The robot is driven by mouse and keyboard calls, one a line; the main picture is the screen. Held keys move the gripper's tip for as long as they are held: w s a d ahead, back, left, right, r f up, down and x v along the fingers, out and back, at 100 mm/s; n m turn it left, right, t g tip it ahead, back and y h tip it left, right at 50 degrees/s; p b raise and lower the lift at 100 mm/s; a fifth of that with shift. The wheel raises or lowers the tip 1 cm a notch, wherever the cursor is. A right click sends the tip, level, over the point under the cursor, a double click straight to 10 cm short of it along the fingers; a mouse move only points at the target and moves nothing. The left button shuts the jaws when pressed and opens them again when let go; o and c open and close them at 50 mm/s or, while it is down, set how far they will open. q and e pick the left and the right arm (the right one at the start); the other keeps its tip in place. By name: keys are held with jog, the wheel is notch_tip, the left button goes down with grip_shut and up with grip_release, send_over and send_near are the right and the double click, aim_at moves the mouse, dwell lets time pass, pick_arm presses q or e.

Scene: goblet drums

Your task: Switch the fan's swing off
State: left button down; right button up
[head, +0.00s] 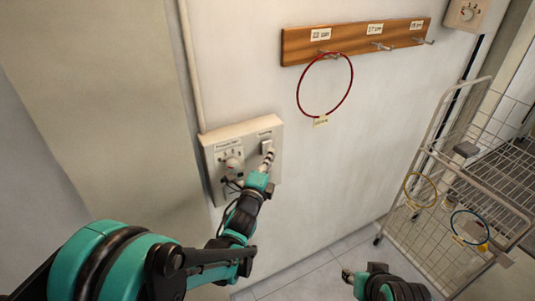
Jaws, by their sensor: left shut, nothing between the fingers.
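A pale wall panel (244,139) carries a round knob (232,164) with markings on its left half and a small pale switch (267,146) on its right half. Each half has a label above it, too small for me to read surely. My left gripper (267,160) is shut and empty, with its fingertips at the switch, just below its upper part. I cannot tell if they touch it. The gripper hides the switch's lower part. My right gripper (349,276) is low in the picture, away from the panel, its fingers too small to judge. The fan itself is not visible.
A wooden hook rail (300,47) hangs at the upper right of the panel, with a red ring (299,95) on one hook. Another plate with a knob (466,13) is at the top right. A wire cart (452,262) with rings stands at the right.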

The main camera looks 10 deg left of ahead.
pick_arm(q)
jog(key=shift+w+a+r, duration=0.1)
jog(key=shift+w+a, duration=0.4)
jog(key=shift+w, duration=0.3)
jog(key=shift+w+a+r, duration=0.15)
jog(key=shift+w+a, duration=0.05)
jog(key=shift+w, duration=0.05)
jog(key=shift+s, duration=0.1)
